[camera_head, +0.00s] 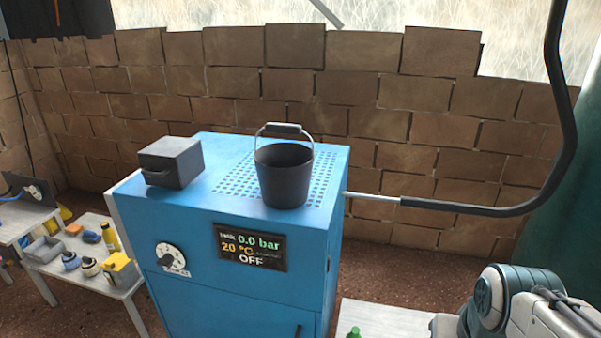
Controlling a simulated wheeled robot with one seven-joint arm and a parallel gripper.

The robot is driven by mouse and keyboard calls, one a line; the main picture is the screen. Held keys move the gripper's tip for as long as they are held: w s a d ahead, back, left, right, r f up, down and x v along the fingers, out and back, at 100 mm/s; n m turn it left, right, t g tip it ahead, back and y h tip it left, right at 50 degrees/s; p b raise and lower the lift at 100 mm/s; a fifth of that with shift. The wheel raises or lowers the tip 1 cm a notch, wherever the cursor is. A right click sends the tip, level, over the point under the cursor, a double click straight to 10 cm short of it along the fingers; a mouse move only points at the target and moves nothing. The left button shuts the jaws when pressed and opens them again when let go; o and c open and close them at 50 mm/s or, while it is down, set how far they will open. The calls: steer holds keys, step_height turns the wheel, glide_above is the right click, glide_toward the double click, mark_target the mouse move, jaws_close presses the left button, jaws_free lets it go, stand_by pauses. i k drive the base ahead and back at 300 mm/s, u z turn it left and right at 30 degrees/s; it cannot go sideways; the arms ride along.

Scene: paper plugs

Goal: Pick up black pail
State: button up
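The black pail (284,180) stands upright on the perforated part of the blue machine's top (225,192). Its wire handle is raised, with a dark grip (284,128) at the top. The pail's near outer wall and part of its dark inside show. My arm shows at the lower right, apart from the pail and well in front of the wall. My gripper is not visible in this view, so I cannot see whether it holds anything.
A dark grey box (170,163) sits left of the pail. A grey pipe with a black sleeve (465,208) runs right from the machine and bends upward. A small table (85,262) with bottles stands at left. A brick wall (400,110) is behind.

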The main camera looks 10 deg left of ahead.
mark_target(284, 170)
steer(key=u, duration=2.35)
steer(key=i, duration=1.4)
steer(key=z, duration=1.75)
